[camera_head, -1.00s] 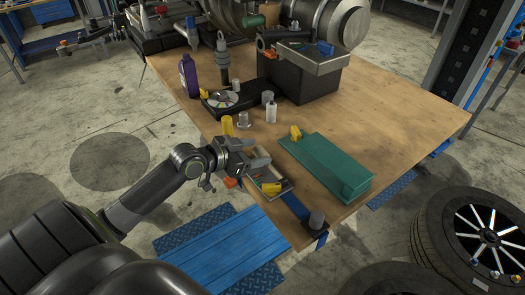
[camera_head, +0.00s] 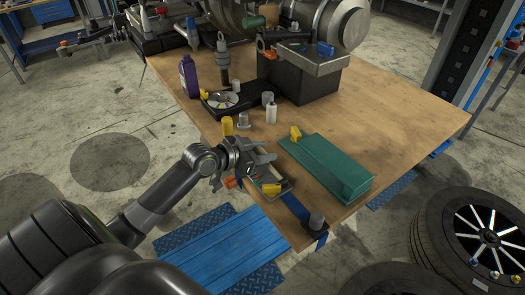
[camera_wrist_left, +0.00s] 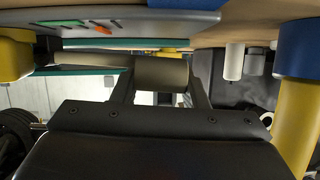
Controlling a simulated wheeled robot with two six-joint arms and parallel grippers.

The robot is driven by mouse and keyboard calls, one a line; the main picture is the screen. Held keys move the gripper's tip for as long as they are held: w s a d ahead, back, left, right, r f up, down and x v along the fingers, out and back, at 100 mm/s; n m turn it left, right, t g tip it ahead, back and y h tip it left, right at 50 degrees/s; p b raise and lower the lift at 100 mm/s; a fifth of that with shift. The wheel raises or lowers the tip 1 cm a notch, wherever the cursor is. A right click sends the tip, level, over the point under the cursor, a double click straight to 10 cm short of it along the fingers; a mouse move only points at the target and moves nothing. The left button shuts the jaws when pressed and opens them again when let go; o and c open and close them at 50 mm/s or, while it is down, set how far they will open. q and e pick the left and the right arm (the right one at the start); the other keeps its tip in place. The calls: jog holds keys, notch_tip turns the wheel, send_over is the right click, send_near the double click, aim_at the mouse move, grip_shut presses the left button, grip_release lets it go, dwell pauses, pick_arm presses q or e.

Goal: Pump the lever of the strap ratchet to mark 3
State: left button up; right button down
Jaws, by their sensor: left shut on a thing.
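The strap ratchet (camera_head: 289,187) sits at the table's near edge as a small grey frame with a yellow part (camera_head: 271,188). A blue strap (camera_head: 296,208) runs from it to a dark round post (camera_head: 316,220) at the corner. My left gripper (camera_head: 262,162) is over the ratchet's far end and hides part of it. In the left wrist view, its two fingers are shut on a grey-brown crossbar (camera_wrist_left: 160,74), which appears to be the lever's grip. A grey plate (camera_wrist_left: 190,22) with green and orange marks shows above. I cannot read the lever's mark. My right gripper is not in view.
A green box (camera_head: 325,165) with a yellow piece on it lies right of the ratchet. A yellow cylinder (camera_head: 228,125), small grey pieces and a white bottle (camera_head: 271,113) stand behind the gripper. The table's right side is clear.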

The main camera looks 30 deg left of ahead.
pick_arm(q)
grip_shut()
